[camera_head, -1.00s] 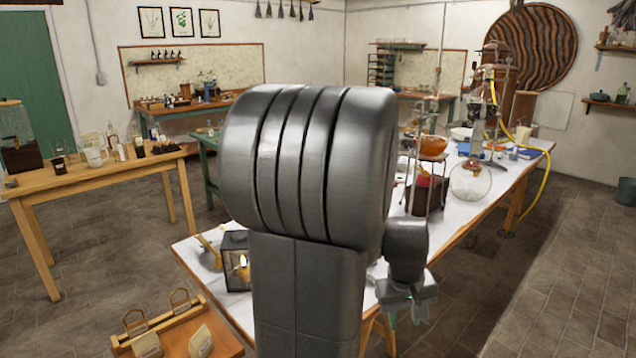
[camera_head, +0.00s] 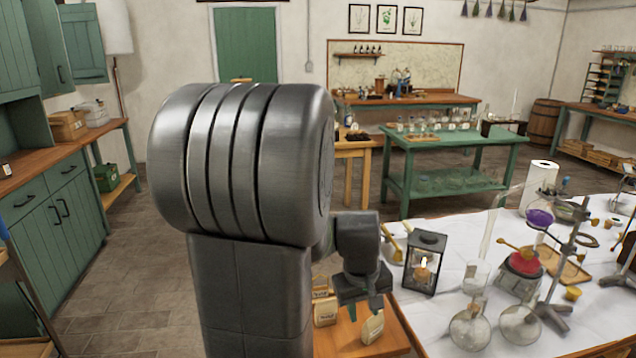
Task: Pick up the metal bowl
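I cannot make out a metal bowl for certain in this view. My gripper (camera_head: 362,303) hangs at the end of my arm, just left of the white-topped table (camera_head: 450,235) and above a small wooden table. Its fingers are small and partly dark, and I cannot tell whether they are open. Nothing clearly shows between them. My own large grey arm links cover the left middle of the view and hide the floor and furniture behind them.
A black lantern (camera_head: 425,262) with a lit candle, glass flasks (camera_head: 471,327) and a metal stand (camera_head: 560,270) crowd the white-topped table. A green table (camera_head: 455,150) with glassware stands behind. Green cabinets (camera_head: 55,220) line the left; open floor (camera_head: 130,290) lies beside them.

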